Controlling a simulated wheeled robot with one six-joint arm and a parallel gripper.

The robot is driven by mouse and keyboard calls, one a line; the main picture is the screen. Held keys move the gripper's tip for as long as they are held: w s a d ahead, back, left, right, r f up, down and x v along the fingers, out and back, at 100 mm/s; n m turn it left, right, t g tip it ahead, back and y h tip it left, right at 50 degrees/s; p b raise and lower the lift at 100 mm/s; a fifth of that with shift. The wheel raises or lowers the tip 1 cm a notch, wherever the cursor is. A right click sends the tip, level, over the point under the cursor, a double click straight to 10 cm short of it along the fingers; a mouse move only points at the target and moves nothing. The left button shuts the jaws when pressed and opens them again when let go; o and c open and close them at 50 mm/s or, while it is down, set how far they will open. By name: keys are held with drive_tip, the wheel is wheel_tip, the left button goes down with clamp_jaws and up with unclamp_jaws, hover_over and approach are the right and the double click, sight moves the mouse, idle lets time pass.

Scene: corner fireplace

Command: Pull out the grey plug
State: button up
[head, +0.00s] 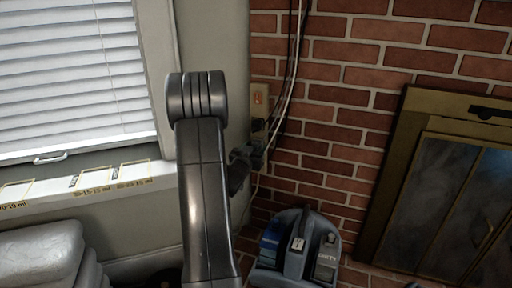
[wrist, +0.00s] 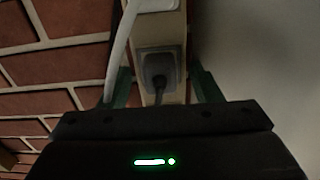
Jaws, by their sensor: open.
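The grey plug (wrist: 160,66) sits in a beige socket strip (wrist: 146,40) in the wrist view, with its dark cord running down toward my gripper. My gripper (wrist: 165,86) is open. Its greenish fingers show to the left and right of the plug, with a gap on both sides; I cannot tell how deep they reach. In the head view the socket strip (head: 260,97) is on the wall at the brick corner, and my gripper (head: 252,152) is just below it. The grey plug is not clearly visible there.
A white cable (wrist: 121,45) runs close along the left of the plug in the wrist view. The brick wall (head: 345,70) and a brass-framed fireplace (head: 400,190) are on the right. A grey-blue device (head: 297,248) stands below, and a window sill (head: 90,185) is left.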

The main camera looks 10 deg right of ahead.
clamp_jaws()
idle(0.3)
drive_tip(key=shift+s, duration=0.15)
drive_tip(key=shift+b+v, duration=0.65)
drive_tip(key=shift+v, duration=2.2)
drive_tip(key=shift+a+f, duration=0.1)
drive_tip(key=shift+a, duration=0.05)
